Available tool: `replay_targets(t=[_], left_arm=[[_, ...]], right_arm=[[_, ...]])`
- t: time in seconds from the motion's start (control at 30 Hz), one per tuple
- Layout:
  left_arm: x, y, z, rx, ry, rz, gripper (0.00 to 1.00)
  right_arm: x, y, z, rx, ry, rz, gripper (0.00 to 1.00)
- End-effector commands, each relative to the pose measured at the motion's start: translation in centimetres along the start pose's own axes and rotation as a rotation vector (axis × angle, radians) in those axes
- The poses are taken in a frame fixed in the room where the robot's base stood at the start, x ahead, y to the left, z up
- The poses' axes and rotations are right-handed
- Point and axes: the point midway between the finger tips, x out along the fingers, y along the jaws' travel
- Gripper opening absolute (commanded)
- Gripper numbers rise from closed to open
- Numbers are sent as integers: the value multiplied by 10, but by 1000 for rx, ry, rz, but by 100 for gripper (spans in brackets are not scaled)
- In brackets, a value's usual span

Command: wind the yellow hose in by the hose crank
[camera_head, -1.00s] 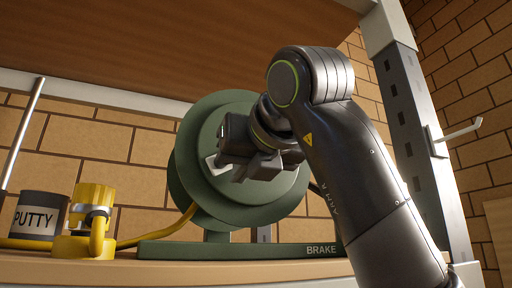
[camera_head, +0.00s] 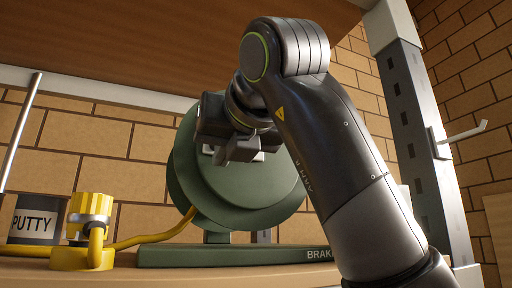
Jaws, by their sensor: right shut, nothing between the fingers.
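The yellow hose (camera_head: 152,238) runs along the shelf from the left and up to the green hose reel (camera_head: 190,180). The reel stands on a green base marked BRAKE (camera_head: 225,256). My right gripper (camera_head: 238,152) is in front of the reel's upper face, shut, with nothing seen in it. The gripper and arm cover the middle and upper right of the reel. The hose crank cannot be made out clearly; a small pale piece shows by the fingers, and I cannot tell whether they touch it. My left gripper is not in view.
A yellow hose fitting (camera_head: 88,232) and a dark PUTTY tin (camera_head: 33,220) stand on the shelf (camera_head: 130,276) at left, near a thin metal rod (camera_head: 20,130). A wooden board (camera_head: 190,40) hangs overhead. A grey post (camera_head: 418,140) with a hook (camera_head: 466,133) stands at right.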

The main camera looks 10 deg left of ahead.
Motion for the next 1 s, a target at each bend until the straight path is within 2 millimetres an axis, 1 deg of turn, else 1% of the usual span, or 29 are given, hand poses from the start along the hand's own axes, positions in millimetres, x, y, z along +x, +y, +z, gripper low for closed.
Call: replay_targets(t=[0.1, 0.3, 0.6, 0.67, 0.87, 1.0], left_arm=[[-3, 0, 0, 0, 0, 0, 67], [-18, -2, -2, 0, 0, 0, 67], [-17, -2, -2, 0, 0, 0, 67], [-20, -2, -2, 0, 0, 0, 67], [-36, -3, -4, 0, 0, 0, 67], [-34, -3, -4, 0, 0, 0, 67]], right_arm=[[-1, 0, 4, 0, 0, 0, 0], [-5, 6, 22, 0, -1, 0, 0], [-4, 6, 21, 0, 0, 0, 0], [-5, 6, 24, 0, 0, 0, 0], [-9, 6, 44, 0, -1, 1, 0], [-9, 6, 42, 0, -1, 1, 0]])
